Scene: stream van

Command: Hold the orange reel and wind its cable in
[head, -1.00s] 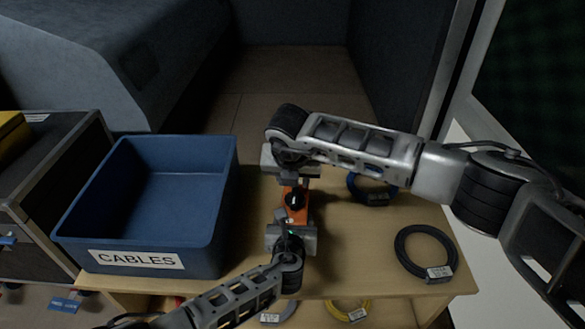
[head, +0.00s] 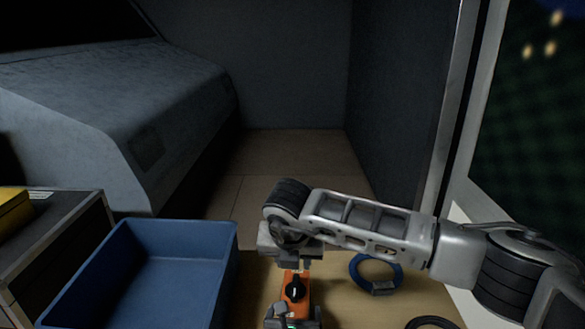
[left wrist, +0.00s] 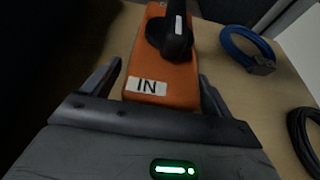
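The orange reel (head: 293,288) stands on the wooden table, with a black knob (head: 294,289) on top. In the left wrist view the reel (left wrist: 163,75) bears a white label reading IN, and the black knob (left wrist: 170,36) has a white stripe. My left gripper (left wrist: 160,85) has its fingers on either side of the reel's near end; a narrow gap shows at the left finger. It also shows at the bottom edge of the head view (head: 292,316). My right gripper (head: 291,258) is at the reel's far end; its fingertips are mostly hidden. No reel cable can be made out.
A blue bin (head: 150,285) stands to the left of the reel, beside a dark case (head: 55,240). A blue cable coil (head: 376,271) lies right of the reel under my right forearm. A black coil (head: 432,322) lies at the lower right.

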